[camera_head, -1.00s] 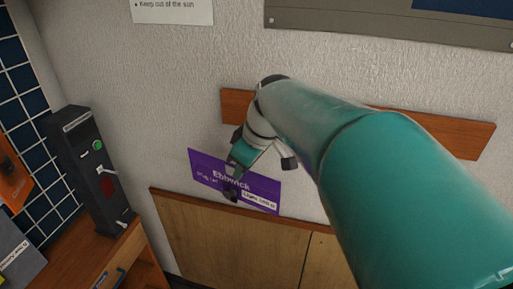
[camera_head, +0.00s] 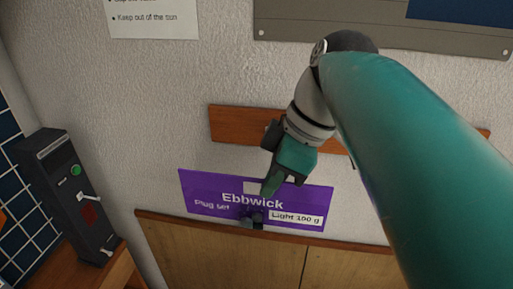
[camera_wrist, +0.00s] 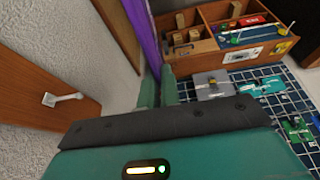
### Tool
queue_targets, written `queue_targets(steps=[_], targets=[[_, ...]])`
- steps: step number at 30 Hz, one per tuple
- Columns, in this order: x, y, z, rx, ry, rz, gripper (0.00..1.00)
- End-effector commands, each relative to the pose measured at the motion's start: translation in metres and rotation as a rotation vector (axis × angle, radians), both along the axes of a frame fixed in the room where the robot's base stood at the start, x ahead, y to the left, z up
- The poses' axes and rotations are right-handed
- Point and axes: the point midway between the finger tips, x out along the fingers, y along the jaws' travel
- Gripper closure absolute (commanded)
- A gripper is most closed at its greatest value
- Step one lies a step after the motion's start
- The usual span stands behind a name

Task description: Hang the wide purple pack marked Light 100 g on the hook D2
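The wide purple pack (camera_head: 205,191), printed Ebbwick, Plug set and Light 100 g, hangs upright below the wooden wall board in the head view. My gripper (camera_wrist: 158,84) is shut on it. In the wrist view the pack (camera_wrist: 143,32) is a thin purple sheet seen edge-on, running down between the two fingers. In the head view my wrist and a finger cover part of its upper middle. A pale metal hook (camera_wrist: 64,99) sticks out from the wooden board (camera_wrist: 40,80) in the wrist view, left of the pack and apart from it. No hook label is readable.
The board (camera_head: 234,126) runs along the wall, partly behind my arm. Low wooden panels (camera_head: 220,252) stand beneath the pack. A dark switch box (camera_head: 65,190) stands at left. The wrist view shows a wooden organizer (camera_wrist: 205,50) and a blue tiled surface with parts at right.

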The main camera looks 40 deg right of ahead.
Motion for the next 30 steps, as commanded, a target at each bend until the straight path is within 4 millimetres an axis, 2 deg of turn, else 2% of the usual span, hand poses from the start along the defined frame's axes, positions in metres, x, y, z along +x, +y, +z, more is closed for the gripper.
queue_targets(steps=[9, 15, 22, 28, 30], targets=[[0.047, -0.058, -0.001, 0.002, 0.005, -0.004, 1.00], [0.073, -0.088, -0.001, 0.001, 0.005, -0.002, 1.00], [0.085, -0.104, -0.001, 0.001, 0.002, -0.001, 1.00], [0.104, -0.130, -0.001, 0.001, 0.003, -0.002, 1.00], [0.104, -0.129, -0.008, 0.001, 0.002, -0.001, 1.00]])
